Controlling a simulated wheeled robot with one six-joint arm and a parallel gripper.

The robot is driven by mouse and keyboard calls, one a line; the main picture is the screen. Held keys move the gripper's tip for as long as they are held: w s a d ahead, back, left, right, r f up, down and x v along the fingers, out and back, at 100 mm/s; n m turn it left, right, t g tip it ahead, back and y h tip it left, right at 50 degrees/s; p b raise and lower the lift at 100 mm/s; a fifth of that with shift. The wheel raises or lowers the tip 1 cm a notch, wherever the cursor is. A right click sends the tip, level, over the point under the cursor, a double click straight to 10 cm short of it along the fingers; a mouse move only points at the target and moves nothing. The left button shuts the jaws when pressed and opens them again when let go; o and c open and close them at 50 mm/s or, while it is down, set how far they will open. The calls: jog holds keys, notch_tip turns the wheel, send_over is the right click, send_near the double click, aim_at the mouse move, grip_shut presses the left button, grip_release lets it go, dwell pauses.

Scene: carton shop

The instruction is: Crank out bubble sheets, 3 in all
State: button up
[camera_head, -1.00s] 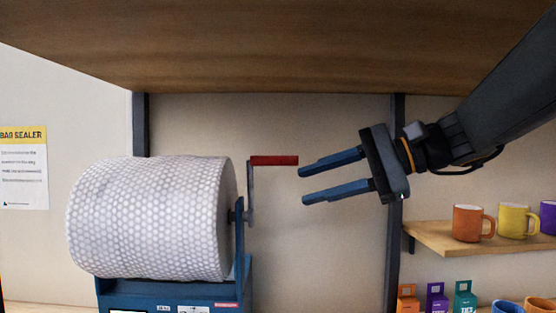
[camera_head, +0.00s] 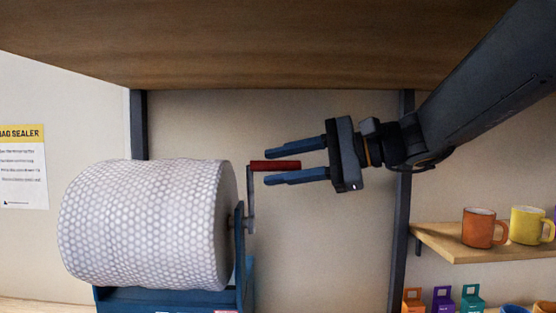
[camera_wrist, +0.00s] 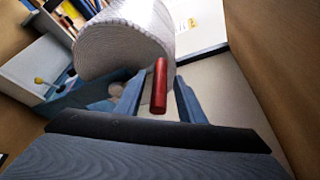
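A large roll of white bubble wrap (camera_head: 145,222) sits on a blue stand (camera_head: 165,300) at the left of the head view. A crank arm rises on its right side, with a red handle (camera_head: 276,166) at the top pointing right. My gripper (camera_head: 267,166) is open, with its two blue fingers above and below the red handle. In the wrist view the red handle (camera_wrist: 159,88) lies between the two spread fingers, with gaps on both sides. The roll (camera_wrist: 125,42) shows beyond it.
A wooden panel (camera_head: 250,45) spans overhead, close above my arm. A wooden shelf (camera_head: 470,250) at the right holds an orange mug (camera_head: 478,230) and a yellow mug (camera_head: 527,224). Small boxes stand below it. A bag sealer sign (camera_head: 22,170) hangs at the left.

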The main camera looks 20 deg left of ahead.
jog(key=shift+a+f, duration=0.1)
jog(key=shift+a, duration=0.25)
grip_shut()
jog(key=shift+f+b, duration=0.1)
jog(key=shift+b, duration=0.25)
